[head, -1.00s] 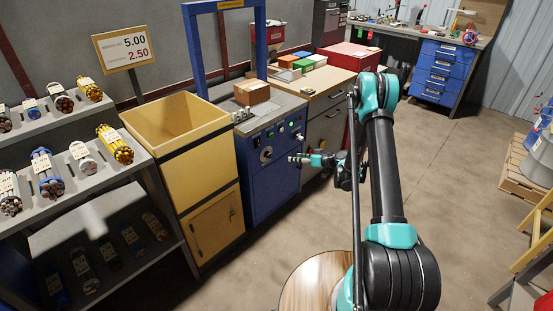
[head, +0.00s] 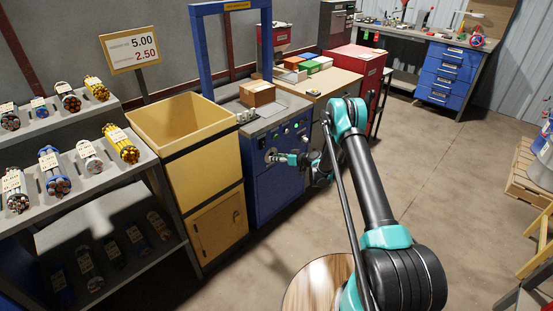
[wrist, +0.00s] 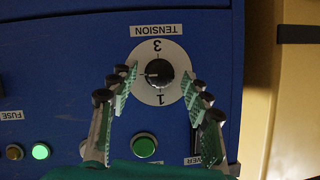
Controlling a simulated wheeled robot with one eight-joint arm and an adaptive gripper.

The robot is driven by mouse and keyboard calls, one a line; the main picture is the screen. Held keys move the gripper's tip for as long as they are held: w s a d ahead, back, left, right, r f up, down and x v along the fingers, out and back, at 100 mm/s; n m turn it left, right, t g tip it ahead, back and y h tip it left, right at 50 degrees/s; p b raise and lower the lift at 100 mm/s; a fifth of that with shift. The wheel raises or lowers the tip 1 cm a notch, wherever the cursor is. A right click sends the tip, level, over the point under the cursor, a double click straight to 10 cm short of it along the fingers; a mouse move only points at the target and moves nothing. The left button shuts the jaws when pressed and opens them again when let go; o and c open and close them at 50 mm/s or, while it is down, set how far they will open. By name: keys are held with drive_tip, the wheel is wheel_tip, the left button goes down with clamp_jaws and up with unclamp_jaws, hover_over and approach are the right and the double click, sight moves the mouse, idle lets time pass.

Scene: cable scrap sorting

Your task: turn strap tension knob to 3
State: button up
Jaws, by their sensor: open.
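The tension knob (wrist: 159,73) is a round black knob on a white dial (wrist: 159,94) on the blue machine's front panel. The wrist view shows the dial upside down, with 3 above the knob and 1 below it. Where the knob points is hard to tell; a small pale mark seems to show on its left side. My gripper (wrist: 159,82) is open, its two green padded fingers on either side of the knob, with gaps on both sides. In the head view my gripper (head: 281,158) is right at the panel, partly covering the dial.
A green button (wrist: 144,147) sits near my fingers, and a lit green light (wrist: 40,151) lies further left in the wrist view. A yellow bin (head: 196,165) stands left of the blue machine (head: 283,192). A cardboard box (head: 257,93) lies on top.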

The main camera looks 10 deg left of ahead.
drive_tip(key=shift+w+a+f, duration=0.15)
drive_tip(key=shift+w+a, duration=0.05)
drive_tip(key=shift+a, duration=0.2)
clamp_jaws()
idle(0.4)
drive_tip(key=shift+w+d+f+m+g+y, duration=0.1)
drive_tip(key=shift+m+g+y, duration=0.5)
drive_tip(key=shift+m, duration=0.65)
drive_tip(key=shift+w+d+m+g+y, duration=0.1)
drive_tip(key=shift+m+g+y, duration=0.45)
drive_tip(key=shift+m, duration=0.7)
drive_tip(key=shift+y, duration=0.25)
